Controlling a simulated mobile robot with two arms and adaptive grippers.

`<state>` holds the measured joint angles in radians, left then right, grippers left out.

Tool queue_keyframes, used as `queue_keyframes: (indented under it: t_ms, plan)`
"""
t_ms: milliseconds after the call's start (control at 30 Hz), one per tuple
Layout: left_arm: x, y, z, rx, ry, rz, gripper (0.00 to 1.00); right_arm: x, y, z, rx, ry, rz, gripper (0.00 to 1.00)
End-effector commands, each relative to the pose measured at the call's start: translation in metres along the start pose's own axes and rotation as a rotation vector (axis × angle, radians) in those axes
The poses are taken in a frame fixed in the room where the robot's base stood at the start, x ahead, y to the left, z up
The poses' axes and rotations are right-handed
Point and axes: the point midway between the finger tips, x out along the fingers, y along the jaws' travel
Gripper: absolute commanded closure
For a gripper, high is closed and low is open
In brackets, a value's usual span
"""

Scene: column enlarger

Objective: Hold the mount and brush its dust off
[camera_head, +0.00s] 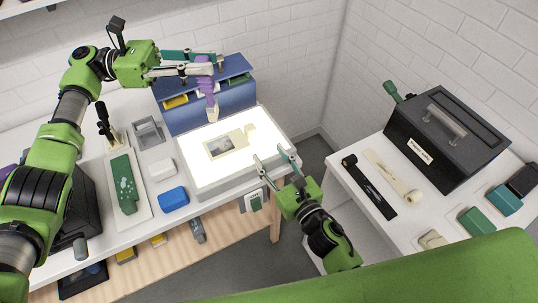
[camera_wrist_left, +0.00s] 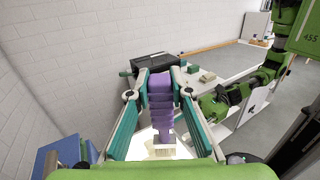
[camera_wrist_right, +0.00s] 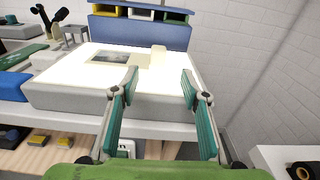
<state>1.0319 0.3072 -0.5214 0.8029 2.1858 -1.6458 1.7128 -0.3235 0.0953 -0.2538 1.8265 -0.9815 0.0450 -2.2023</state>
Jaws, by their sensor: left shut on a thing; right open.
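The mount (camera_head: 241,141) is a cream card with a small grey picture, lying flat on the lit white light box (camera_head: 240,178). It also shows in the right wrist view (camera_wrist_right: 137,61). My left gripper (camera_head: 212,66) is shut on a purple-handled brush (camera_head: 205,86). The brush hangs with its pale bristles down, above the back part of the light box. The left wrist view shows the brush (camera_wrist_left: 160,105) between the fingers, hiding most of the mount. My right gripper (camera_wrist_right: 160,76) is open and empty at the light box's front right edge, apart from the mount.
A blue rack (camera_head: 210,108) with coloured slots stands behind the light box. Left of it are a blue block (camera_head: 173,199), a white block (camera_head: 162,170) and a tray with a green piece (camera_head: 124,185). A black case (camera_head: 440,140) stands on the right table, beyond a gap.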

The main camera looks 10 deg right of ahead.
Motion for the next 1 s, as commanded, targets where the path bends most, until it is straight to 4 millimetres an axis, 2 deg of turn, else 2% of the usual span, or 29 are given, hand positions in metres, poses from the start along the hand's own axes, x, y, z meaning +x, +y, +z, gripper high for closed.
queue_keyframes:
  t_ms: [267,500,700,833,1000]
  plan:
    - [0.000,0.000,0.001,0.001,-0.001,0.000,1.00,0.028,0.003,0.004,0.047,-0.010,0.007,0.58]
    - [0.000,0.000,0.001,0.001,-0.001,0.000,1.00,0.075,0.003,0.004,0.047,-0.009,0.007,0.58]
    - [0.000,0.000,0.001,0.001,-0.001,0.000,1.00,0.107,0.004,0.003,0.048,-0.007,0.006,0.58]
    - [0.000,0.000,0.001,0.001,-0.001,0.000,1.00,0.119,0.004,0.003,0.047,-0.007,0.006,0.58]
    - [0.000,0.000,0.001,0.001,-0.001,0.000,1.00,0.125,0.003,0.003,0.047,-0.006,0.006,0.58]
